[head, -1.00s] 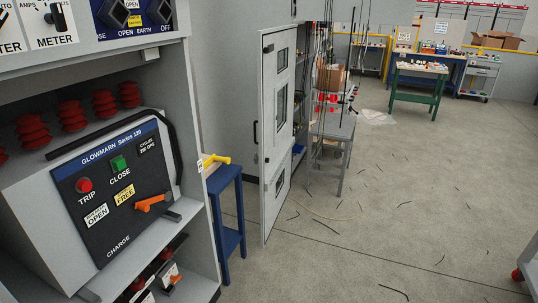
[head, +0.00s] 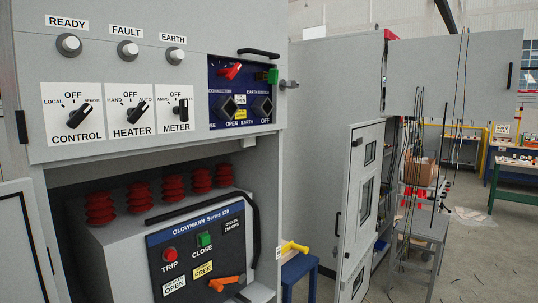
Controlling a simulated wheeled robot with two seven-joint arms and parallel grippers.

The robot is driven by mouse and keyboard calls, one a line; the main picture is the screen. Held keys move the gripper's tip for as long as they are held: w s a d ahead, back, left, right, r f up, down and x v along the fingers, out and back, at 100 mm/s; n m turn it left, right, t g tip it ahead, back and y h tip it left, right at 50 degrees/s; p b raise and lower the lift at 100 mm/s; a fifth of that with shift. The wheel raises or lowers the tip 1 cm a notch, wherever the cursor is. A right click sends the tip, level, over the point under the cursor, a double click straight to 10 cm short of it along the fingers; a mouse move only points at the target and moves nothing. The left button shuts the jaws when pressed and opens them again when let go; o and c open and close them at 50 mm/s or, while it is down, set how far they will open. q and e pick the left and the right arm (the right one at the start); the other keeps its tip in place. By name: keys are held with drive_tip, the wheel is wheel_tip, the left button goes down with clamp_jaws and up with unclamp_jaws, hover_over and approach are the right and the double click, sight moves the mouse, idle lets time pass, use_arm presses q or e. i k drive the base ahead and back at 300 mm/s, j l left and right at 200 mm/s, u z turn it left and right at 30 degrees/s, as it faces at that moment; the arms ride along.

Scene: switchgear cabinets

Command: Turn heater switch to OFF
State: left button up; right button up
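The heater switch (head: 138,110) is a black rotary knob on a white plate labelled HEATER, with HAND, OFF and AUTO marks above it. The knob lies tilted toward the upper right, on the AUTO side, and not upright under OFF. It sits between the control switch (head: 77,115) and the meter switch (head: 181,110) on the grey upper panel. Neither of my grippers shows in the head view.
Three round lamps (head: 127,49) sit above the switches. A blue panel (head: 240,95) with red and green levers is to their right. Below, an open bay holds the breaker (head: 200,250). An open cabinet door (head: 358,210) stands further right.

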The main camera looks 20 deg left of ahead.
sight(133, 113)
drive_tip(key=u, duration=1.25)
